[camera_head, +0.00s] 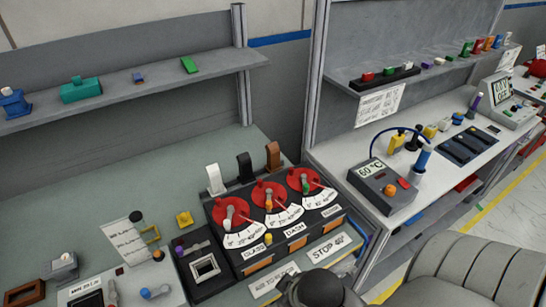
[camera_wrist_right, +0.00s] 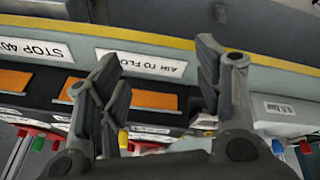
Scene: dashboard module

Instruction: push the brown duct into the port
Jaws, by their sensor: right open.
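The brown duct (camera_head: 273,156) stands upright at the back right of the dashboard module (camera_head: 240,264), beside a black duct (camera_head: 244,167) and a white duct (camera_head: 213,179). Its lower end is hidden behind the red dials, so I cannot tell how it sits in its port. My right gripper (camera_wrist_right: 160,58) is open and empty in the right wrist view, in front of the module's orange panels (camera_wrist_right: 141,94). The brown duct does not show there. A dark rounded part of my right arm is at the bottom of the head view. My left gripper is not in view.
Three red dials (camera_head: 270,194) with pointers top the module. A "STOP 40" card (camera_head: 328,247) lies in front. A grey seat (camera_head: 470,272) is at lower right. A temperature box (camera_head: 385,187) stands on the right bench. A shelf (camera_head: 130,88) runs above the back left.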

